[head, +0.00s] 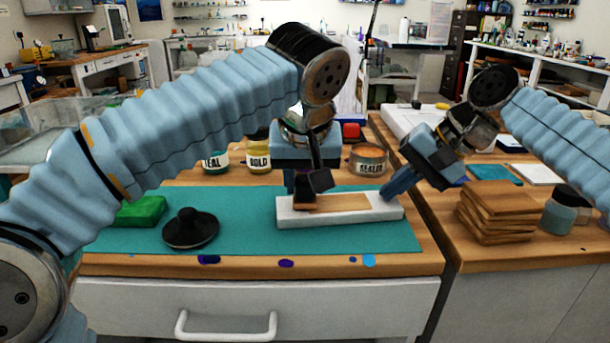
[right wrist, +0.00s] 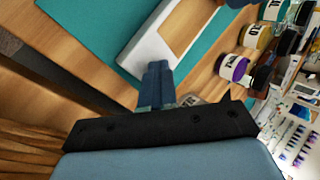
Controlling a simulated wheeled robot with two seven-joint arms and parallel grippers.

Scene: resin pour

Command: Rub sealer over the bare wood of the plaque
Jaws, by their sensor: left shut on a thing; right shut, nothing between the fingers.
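The plaque (head: 386,211) lies on the teal mat (head: 250,243), a white block with a strip of bare wood (head: 345,202) along its top. It also shows in the right wrist view (right wrist: 146,50). My left gripper (head: 312,178) reaches down over the plaque's left part, shut on a small dark pad (head: 304,199) that seems to touch the wood. The arm hides part of the grip. My right gripper (head: 388,192) is shut and empty by the plaque's right end; its fingertips show in the right wrist view (right wrist: 157,82). The sealer tin (head: 368,168) stands behind the plaque.
Teal (head: 215,162) and gold (head: 258,160) jars stand behind the mat. A black knobbed disc (head: 190,229) and a green block (head: 141,212) lie at the left. Stacked wooden boards (head: 497,215) and a blue-grey jar (head: 559,215) stand on the right-hand bench.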

